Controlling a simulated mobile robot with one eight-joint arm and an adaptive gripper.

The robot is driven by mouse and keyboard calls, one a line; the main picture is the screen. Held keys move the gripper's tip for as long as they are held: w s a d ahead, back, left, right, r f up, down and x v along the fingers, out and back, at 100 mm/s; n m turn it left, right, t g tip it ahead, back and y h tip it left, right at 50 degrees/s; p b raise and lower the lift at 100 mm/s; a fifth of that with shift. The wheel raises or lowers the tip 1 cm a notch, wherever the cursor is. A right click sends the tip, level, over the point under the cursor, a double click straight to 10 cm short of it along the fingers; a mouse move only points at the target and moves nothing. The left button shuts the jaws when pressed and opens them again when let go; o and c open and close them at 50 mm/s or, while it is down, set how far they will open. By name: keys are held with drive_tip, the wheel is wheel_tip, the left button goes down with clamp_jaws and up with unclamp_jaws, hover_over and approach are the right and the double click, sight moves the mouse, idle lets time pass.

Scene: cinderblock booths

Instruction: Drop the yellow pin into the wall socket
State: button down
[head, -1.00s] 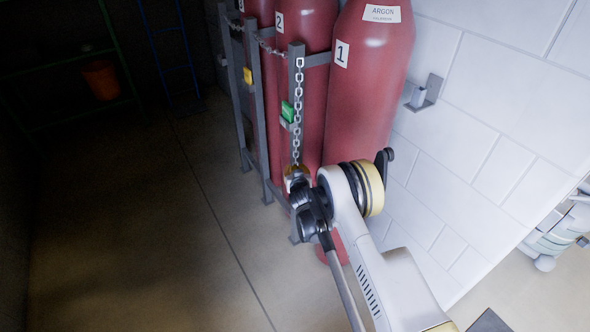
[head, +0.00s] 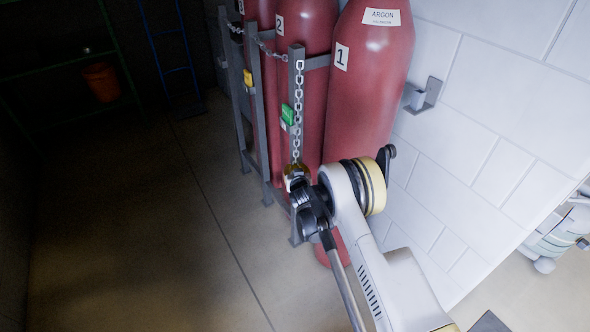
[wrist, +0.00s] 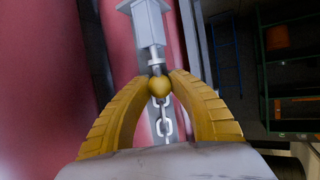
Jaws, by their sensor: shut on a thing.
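The yellow pin (wrist: 160,86) shows its round yellow head in the wrist view, between the fingertips of my gripper (wrist: 159,78). My gripper is shut on that head. A thin metal shank runs up from it toward a grey square block (wrist: 149,22); I cannot tell whether the shank sits inside. A chain (wrist: 163,126) shows just below the head. In the head view my gripper (head: 296,171) is at the lower end of the hanging chain (head: 298,110), in front of the red cylinders. The wall socket (head: 421,95) is a small grey bracket on the white wall, right of cylinder 1.
Red cylinders (head: 366,90) stand behind a grey rack post (head: 296,75). A green tag (head: 287,114) and a yellow tag (head: 248,77) hang on the rack. The floor (head: 130,220) to the left is clear. An orange bucket (head: 101,81) is at the dark back.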

sight(295, 165)
drive_tip(key=shift+r, duration=0.15)
drive_tip(key=shift+r, duration=0.65)
drive_tip(key=shift+r, duration=0.15)
drive_tip(key=shift+r+p, duration=0.35)
drive_tip(key=shift+r, duration=0.25)
drive_tip(key=shift+r, duration=0.25)
idle(0.4)
drive_tip(key=shift+r, duration=0.55)
idle(0.9)
